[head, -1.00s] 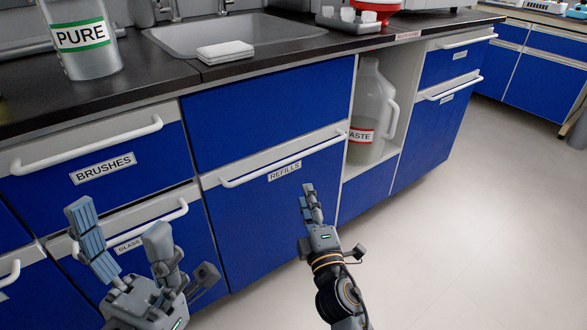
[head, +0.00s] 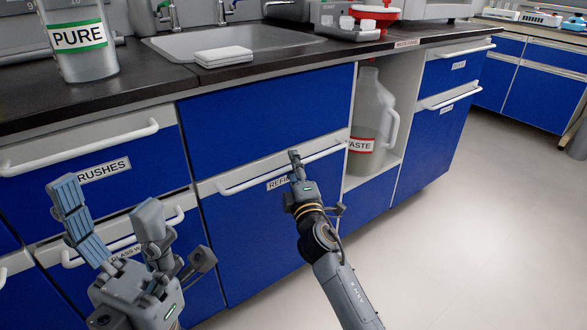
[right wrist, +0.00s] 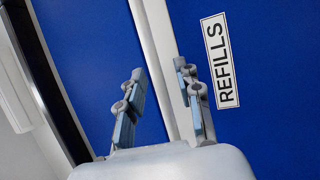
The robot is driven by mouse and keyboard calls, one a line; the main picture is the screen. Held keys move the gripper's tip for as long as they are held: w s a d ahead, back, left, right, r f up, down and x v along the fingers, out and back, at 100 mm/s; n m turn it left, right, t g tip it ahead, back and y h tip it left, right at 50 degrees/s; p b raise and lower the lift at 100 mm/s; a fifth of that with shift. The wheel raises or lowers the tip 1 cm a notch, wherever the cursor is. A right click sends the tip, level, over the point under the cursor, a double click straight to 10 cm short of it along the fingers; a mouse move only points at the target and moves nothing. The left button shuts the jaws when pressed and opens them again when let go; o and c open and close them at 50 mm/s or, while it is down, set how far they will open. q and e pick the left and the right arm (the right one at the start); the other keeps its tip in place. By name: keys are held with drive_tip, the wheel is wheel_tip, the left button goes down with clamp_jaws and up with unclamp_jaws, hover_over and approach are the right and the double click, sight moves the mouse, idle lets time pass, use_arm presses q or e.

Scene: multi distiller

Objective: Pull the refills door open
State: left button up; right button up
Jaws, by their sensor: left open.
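The refills door (head: 240,240) is a blue cabinet front, closed, with a long white bar handle (head: 238,185) along its top. Its REFILLS label (head: 275,184) is partly hidden by my right gripper in the head view and shows fully in the right wrist view (right wrist: 220,62). My right gripper (head: 295,162) is at the handle, right of its middle. In the right wrist view its fingers (right wrist: 163,98) stand apart with the pale handle strip running between them; contact cannot be told. My left gripper (head: 108,205) is open and empty, before the brushes and glass fronts.
The BRUSHES drawer (head: 70,190) and glassware drawer (head: 125,250) are at left. An open niche right of the door holds a waste jug (head: 368,115). The dark counter (head: 150,90) bears a PURE container (head: 80,45) and a sink (head: 230,40). Floor (head: 470,230) at right is clear.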

drive_tip(key=shift+c, duration=0.2)
clamp_jaws()
